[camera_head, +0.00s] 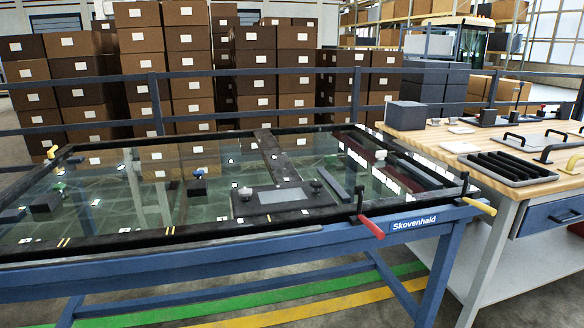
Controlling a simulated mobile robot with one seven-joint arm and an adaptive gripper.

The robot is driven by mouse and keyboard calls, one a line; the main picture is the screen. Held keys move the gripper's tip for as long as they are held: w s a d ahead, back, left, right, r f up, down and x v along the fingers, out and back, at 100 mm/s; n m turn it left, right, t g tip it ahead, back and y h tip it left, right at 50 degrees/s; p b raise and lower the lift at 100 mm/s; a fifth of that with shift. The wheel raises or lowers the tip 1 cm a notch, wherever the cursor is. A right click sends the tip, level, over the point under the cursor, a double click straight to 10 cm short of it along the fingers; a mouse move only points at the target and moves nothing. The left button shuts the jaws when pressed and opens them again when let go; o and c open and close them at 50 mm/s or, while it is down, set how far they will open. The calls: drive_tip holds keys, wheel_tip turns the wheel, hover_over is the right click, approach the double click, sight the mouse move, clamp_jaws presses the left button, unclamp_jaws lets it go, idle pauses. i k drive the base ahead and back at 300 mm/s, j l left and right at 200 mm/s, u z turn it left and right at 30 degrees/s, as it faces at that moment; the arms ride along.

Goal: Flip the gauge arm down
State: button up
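A blue trolley (345,240) labelled Skovenhald carries a large glass pane (110,200) in a black frame. A dark flat bar (277,155) runs from the far frame edge to a dark plate with a grey panel (272,196) near the front of the glass. This bar may be the gauge arm; I cannot tell for sure. A red-handled lever (371,227) hangs at the front frame edge. A yellow-handled lever (478,205) is at the front right corner. My gripper is not in view.
A wooden-topped workbench (430,143) stands close on the right, with a dark box (406,115), a black ribbed tray (497,168) and handled plates. A dark railing (200,75) and stacked cartons (165,50) are behind. Striped floor (300,300) shows below the trolley.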

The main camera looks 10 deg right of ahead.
sight(521, 84)
drive_tip(key=i+l, duration=0.1)
drive_tip(key=l, duration=0.8)
drive_tip(key=i+l+z, duration=0.1)
drive_tip(key=l, duration=0.8)
drive_tip(key=i+l+z, duration=0.1)
drive_tip(key=l, duration=0.75)
drive_tip(key=i+l, duration=0.3)
drive_tip(key=l, duration=0.6)
drive_tip(key=i+l+z, duration=0.1)
drive_tip(key=l, duration=0.75)
drive_tip(key=i+l, duration=0.25)
drive_tip(key=l, duration=0.6)
drive_tip(key=i+l+z, duration=0.15)
drive_tip(key=l, duration=0.7)
drive_tip(key=i+l, duration=0.35)
drive_tip(key=l, duration=0.5)
drive_tip(key=i+l+z, duration=0.1)
drive_tip(key=l+z, duration=0.15)
drive_tip(key=l, duration=0.15)
drive_tip(key=i+l+z, duration=0.2)
drive_tip(key=l, duration=0.25)
drive_tip(key=l+z, duration=0.25)
drive_tip(key=l, duration=0.15)
drive_tip(key=i, duration=0.05)
